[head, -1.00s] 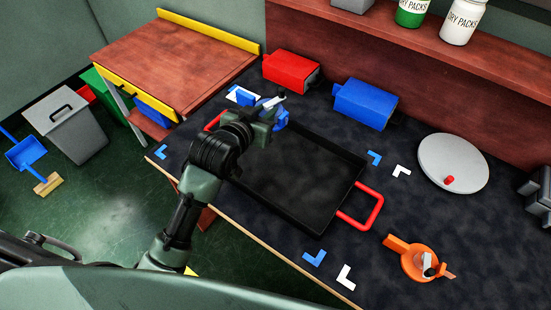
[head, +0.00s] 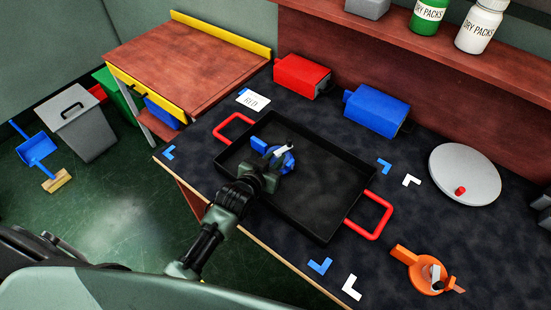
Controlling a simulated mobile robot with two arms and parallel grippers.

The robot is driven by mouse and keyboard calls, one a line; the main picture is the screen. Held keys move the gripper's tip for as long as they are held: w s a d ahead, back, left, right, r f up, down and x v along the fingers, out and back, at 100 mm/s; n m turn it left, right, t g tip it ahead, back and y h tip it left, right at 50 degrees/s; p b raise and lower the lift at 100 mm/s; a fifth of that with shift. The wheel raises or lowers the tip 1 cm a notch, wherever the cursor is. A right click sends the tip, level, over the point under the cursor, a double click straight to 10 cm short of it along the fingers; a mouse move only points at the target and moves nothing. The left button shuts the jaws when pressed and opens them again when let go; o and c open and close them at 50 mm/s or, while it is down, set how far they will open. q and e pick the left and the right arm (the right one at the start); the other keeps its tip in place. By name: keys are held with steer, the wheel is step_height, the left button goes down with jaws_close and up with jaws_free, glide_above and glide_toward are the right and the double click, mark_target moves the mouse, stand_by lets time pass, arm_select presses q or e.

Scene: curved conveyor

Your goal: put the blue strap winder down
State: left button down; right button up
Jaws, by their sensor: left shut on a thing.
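The blue strap winder (head: 287,161) is in the left part of the black tray with red handles (head: 321,234) in the head view. My left gripper (head: 275,162) is shut on it, reaching in over the tray's near left side. The gripper hides part of the winder. I cannot tell whether the winder touches the tray floor. The rest of the tray is empty. My right gripper is not in view.
An orange strap winder (head: 427,272) lies at the right front of the dark mat. A grey disc with a red knob (head: 465,172), a blue box (head: 376,109) and a red box (head: 301,76) stand behind. A white card (head: 254,100) lies beyond the tray.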

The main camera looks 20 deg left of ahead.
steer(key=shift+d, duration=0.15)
arm_select(q)
steer(key=shift+f, duration=0.15)
steer(key=c, duration=1.3)
jaws_free()
steer(key=shift+o, duration=0.2)
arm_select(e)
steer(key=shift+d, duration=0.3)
arm_select(q)
steer(key=v, duration=1.2)
steer(key=shift+r, duration=0.25)
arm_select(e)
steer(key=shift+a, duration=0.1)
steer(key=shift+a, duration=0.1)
